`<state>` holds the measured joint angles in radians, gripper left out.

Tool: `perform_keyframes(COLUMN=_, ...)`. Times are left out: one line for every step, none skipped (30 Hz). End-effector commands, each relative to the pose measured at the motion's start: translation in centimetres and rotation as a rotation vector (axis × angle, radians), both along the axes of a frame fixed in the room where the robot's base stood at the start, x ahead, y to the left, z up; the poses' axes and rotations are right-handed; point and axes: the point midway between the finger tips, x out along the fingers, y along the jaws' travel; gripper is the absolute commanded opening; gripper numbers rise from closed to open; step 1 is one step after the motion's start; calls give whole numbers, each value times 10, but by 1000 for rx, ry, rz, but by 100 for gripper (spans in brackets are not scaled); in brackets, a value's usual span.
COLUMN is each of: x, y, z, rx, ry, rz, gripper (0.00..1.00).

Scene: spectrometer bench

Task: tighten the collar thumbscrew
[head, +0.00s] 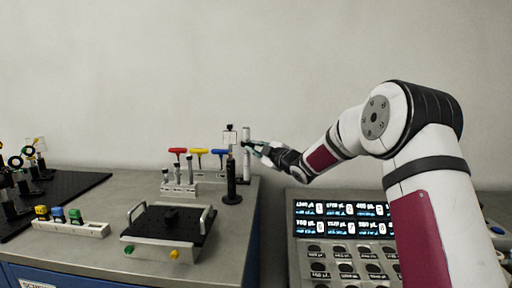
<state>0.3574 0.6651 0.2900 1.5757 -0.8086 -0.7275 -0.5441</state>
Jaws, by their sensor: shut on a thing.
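A slim silver post (246,164) stands near the right rear corner of the grey bench, with a clear plate (230,137) near its top on the left. My gripper (247,146) reaches in from the right at the upper part of this post. Its fingers are shut on what I take to be the collar thumbscrew. The thumbscrew and collar are too small and too covered by the fingers to make out. A black post on a round base (232,185) stands just in front and to the left.
Red (177,151), yellow (199,152) and blue (220,153) T-handles stand left of the posts. A black plate with two side handles (168,226) sits in front. A lit display panel (344,220) is right of the bench, across a gap.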

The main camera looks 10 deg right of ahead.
Motion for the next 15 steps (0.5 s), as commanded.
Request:
perform_keyframes(x=-1, y=-1, z=0, rx=41, ry=19, rz=-2, gripper=0)
perform_keyframes(x=-1, y=-1, z=0, rx=68, ry=30, rz=-2, gripper=0)
perform_keyframes(x=-1, y=-1, z=1, rx=103, ry=44, rz=-1, gripper=0)
perform_keyframes(x=-1, y=-1, z=1, rx=130, ry=55, rz=-1, gripper=0)
perform_keyframes(x=-1, y=-1, z=0, rx=157, ry=65, rz=-1, gripper=0)
perform_keyframes(x=-1, y=-1, z=0, rx=192, ry=80, rz=-1, gripper=0)
perform_keyframes(x=-1, y=-1, z=0, rx=218, ry=91, rz=-2, gripper=0)
perform_keyframes(x=-1, y=-1, z=0, rx=244, ry=101, rz=-2, gripper=0)
perform_keyframes(x=-1, y=-1, z=0, rx=278, ry=115, rz=-2, gripper=0)
perform_keyframes(x=-1, y=-1, z=0, rx=304, ry=125, rz=-2, gripper=0)
perform_keyframes(x=-1, y=-1, z=0, rx=329, ry=136, rz=-2, gripper=0)
perform_keyframes(x=-1, y=-1, z=0, rx=362, ry=149, rz=-2, gripper=0)
perform_keyframes(x=-1, y=-1, z=0, rx=385, ry=158, rz=-2, gripper=0)
perform_keyframes(x=-1, y=-1, z=0, rx=408, ry=167, rz=-2, gripper=0)
perform_keyframes(x=-1, y=-1, z=0, rx=438, ry=179, rz=-2, gripper=0)
